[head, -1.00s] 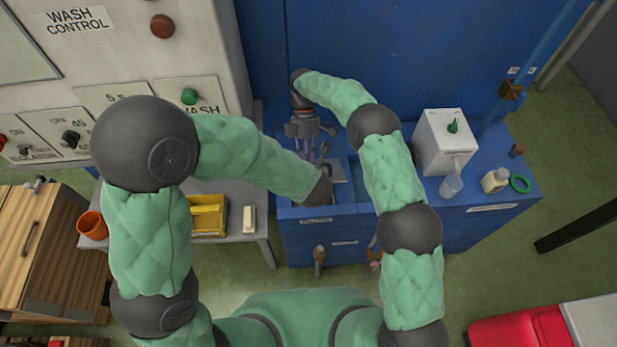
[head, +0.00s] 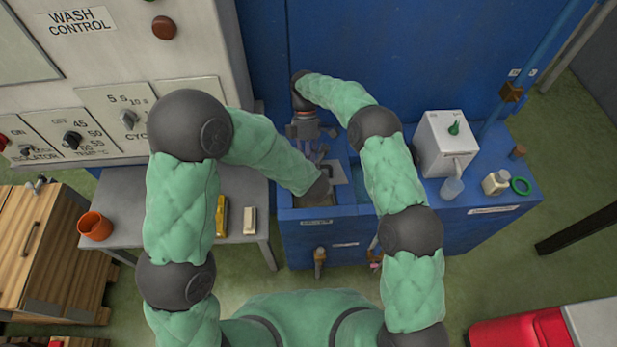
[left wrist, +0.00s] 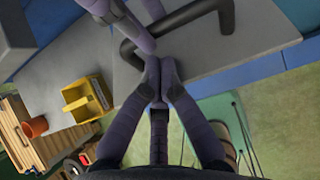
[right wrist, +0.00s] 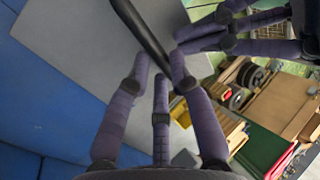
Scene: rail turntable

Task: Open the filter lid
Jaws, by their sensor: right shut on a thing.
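The filter lid is a flat grey plate (left wrist: 258,30) with a dark bar handle (left wrist: 200,12) in the left wrist view; the plate (right wrist: 75,45) and handle (right wrist: 146,32) also show in the right wrist view. My right gripper (right wrist: 158,68) is shut on the handle. My left gripper (left wrist: 161,72) has its fingertips together beside the handle, with nothing seen between them. In the head view, the lid (head: 338,172) is partly hidden by my left arm over the blue cabinet. I cannot tell whether the lid is raised.
A grey side table (head: 135,195) holds an orange cup (head: 95,226) and a yellow bin (head: 221,216). My two grippers are close together.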

